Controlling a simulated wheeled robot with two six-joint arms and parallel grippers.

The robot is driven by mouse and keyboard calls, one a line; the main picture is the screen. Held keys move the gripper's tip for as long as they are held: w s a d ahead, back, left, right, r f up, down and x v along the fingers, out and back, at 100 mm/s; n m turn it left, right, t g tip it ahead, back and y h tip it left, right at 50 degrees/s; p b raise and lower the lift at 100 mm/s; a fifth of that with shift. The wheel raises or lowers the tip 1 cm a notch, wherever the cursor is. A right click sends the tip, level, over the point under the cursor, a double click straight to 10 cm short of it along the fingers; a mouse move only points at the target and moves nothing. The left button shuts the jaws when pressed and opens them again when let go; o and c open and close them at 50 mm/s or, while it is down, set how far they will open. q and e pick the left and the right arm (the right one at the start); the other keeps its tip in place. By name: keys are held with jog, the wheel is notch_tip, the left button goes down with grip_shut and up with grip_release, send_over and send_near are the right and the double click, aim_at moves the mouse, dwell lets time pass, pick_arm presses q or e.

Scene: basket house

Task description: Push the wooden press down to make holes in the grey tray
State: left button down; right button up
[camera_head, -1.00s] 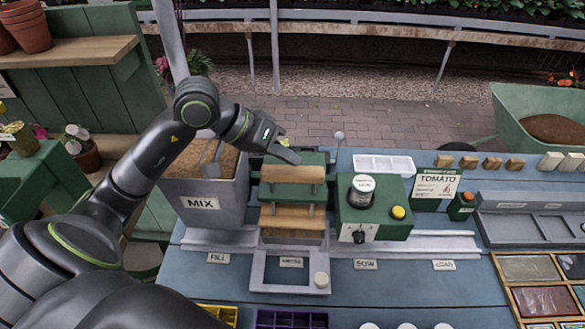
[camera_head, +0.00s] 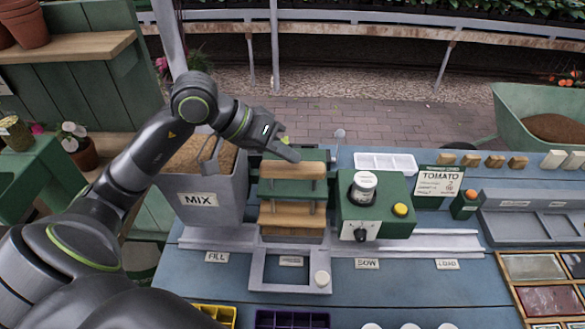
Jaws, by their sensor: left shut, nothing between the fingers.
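The wooden press (camera_head: 291,194) stands at the middle left of the blue table, with wooden slabs stacked in a green frame. My left gripper (camera_head: 292,153) is shut and empty. Its tips are at the top rear edge of the press, above the upper wooden slab; I cannot tell whether they touch it. Under the press, the wooden lower block hides most of what lies below, and I cannot make out the grey tray there. My right gripper is not in view.
A grey MIX bin (camera_head: 204,205) stands left of the press. A green sowing box (camera_head: 371,212) with a white jar and yellow button is close on its right. A grey rail (camera_head: 430,243) runs in front. An empty white tray (camera_head: 386,163) lies behind.

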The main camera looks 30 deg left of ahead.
pick_arm(q)
jog(key=shift+s+d+f+b, duration=0.15)
jog(key=shift+s+f+b, duration=0.2)
jog(key=shift+b, duration=0.35)
jog(key=shift+s+d+f+b, duration=0.1)
jog(key=shift+f+b, duration=0.3)
jog(key=shift+b, duration=0.3)
dwell(1.3)
jog(key=shift+s+d+f+b, duration=0.2)
jog(key=shift+f+b, duration=0.4)
jog(key=shift+b, duration=0.45)
jog(key=shift+s+d+f+b, duration=0.1)
jog(key=shift+s+f+b, duration=0.1)
jog(key=shift+f+b, duration=0.6)
dwell(1.6)
jog(key=shift+r, duration=0.3)
jog(key=shift+w+a+r, duration=0.1)
jog(key=shift+a+r, duration=0.1)
jog(key=shift+r, duration=0.4)
jog(key=shift+w+a+r, duration=0.1)
jog(key=shift+a+r, duration=0.1)
jog(key=shift+r, duration=0.35)
jog(key=shift+w+a+r, duration=0.15)
jog(key=shift+a+r, duration=0.55)
jog(key=shift+a, duration=0.05)
jog(key=shift+w+a+r, duration=0.15)
jog(key=shift+a+r, duration=0.05)
jog(key=shift+r, duration=0.15)
jog(key=shift+w, duration=0.15)
jog(key=shift+r, duration=0.1)
